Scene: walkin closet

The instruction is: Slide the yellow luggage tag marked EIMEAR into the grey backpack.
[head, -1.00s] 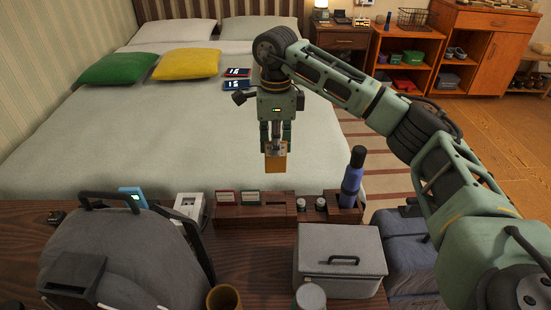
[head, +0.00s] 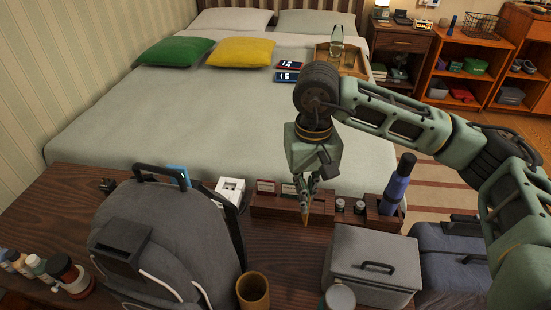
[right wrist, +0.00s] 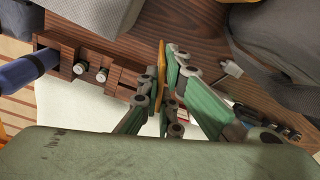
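The grey backpack (head: 165,235) stands upright on the dark wooden bench at the left front. Its front and straps show; I cannot see into it. My right gripper (head: 304,188) is shut on the yellow luggage tag (head: 306,216), to the right of the backpack and apart from it. The tag hangs below the fingertips and is seen nearly edge-on. In the right wrist view the tag (right wrist: 161,66) is a thin yellow strip between the fingers (right wrist: 166,92), and the backpack (right wrist: 285,45) is at upper right. The name on the tag cannot be read. My left gripper is out of view.
A wooden organiser (head: 265,205) with cards is behind the tag, with a blue bottle (head: 398,185) at its right. A grey lidded box (head: 370,262) and a wooden cup (head: 253,290) stand in front. A white box (head: 230,190) is beside the backpack. Several small bottles stand at left.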

